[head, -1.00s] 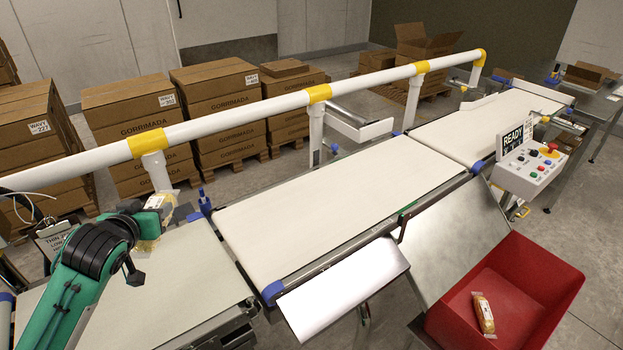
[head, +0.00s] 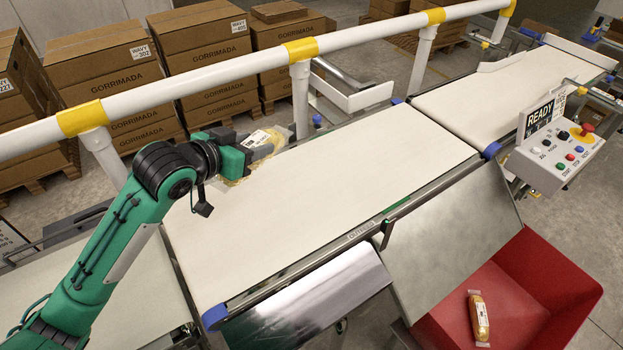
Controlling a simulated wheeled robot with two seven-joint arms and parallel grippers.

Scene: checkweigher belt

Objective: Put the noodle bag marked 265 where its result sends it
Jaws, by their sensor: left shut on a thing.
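My left gripper (head: 250,150) is shut on a noodle bag (head: 262,146), a clear yellowish bag with a white label. It holds the bag over the far left part of the middle belt (head: 330,190). The label's number is too small to read. The display (head: 539,118) on the control box reads READY. A red bin (head: 570,278) stands at the lower right, below a sloping metal plate (head: 450,240). One yellow bag (head: 479,318) lies in the bin. My right gripper is not in view.
A white rail with yellow bands (head: 300,52) runs along the far side of the belts. Another belt (head: 515,88) continues to the upper right. Stacked cartons (head: 110,85) stand behind the rail. The middle belt is bare.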

